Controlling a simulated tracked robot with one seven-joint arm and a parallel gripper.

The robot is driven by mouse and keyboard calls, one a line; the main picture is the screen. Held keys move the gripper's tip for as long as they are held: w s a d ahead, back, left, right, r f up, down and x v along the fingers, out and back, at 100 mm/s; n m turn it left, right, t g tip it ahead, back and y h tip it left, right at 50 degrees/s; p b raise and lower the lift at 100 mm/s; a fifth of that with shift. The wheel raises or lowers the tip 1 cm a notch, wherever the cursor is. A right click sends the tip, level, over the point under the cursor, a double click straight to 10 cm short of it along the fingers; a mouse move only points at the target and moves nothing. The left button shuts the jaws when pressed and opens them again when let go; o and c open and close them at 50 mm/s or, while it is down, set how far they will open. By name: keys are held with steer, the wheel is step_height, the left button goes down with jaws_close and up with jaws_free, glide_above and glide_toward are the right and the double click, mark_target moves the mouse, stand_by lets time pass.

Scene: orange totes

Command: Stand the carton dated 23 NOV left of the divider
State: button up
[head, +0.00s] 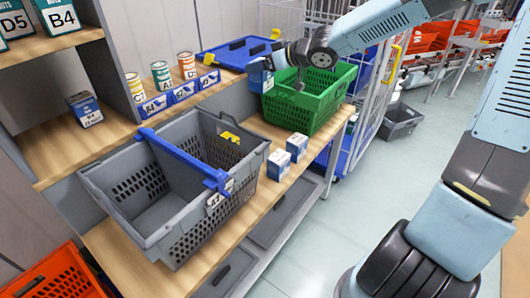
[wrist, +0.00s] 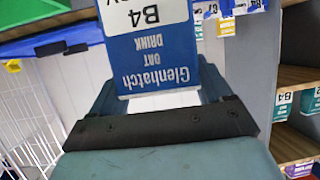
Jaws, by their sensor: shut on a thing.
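In the wrist view the carton (wrist: 150,50) appears upside down, reading "Glenhatch OAT DRINK" and "B4". Only the end of its date line, "OV", shows; the day is cut off. The grey tote (head: 128,213) stands on the bench, with a blue divider (head: 183,158) across it. The compartment left of the divider looks empty. To the right, a yellow piece (head: 229,137) shows at the far wall.
Two small cartons (head: 279,164) (head: 297,146) stand right of the grey tote. The green tote (head: 312,100) is behind them. Another carton (head: 84,108) is on the left shelf. Tins (head: 160,74) and blue label holders (head: 183,92) line the back. An orange tote (head: 58,275) is at lower left.

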steer(key=shift+w+d, duration=0.1)
steer(key=shift+d, duration=0.2)
step_height(320, 180, down, 28)
steer(key=shift+r, duration=0.25)
stand_by(0.5)
steer(key=shift+f, duration=0.2)
steer(key=o, duration=1.2)
steer(key=v, duration=1.4)
steer(key=shift+s+a+f, duration=0.15)
steer(key=shift+s, duration=0.15)
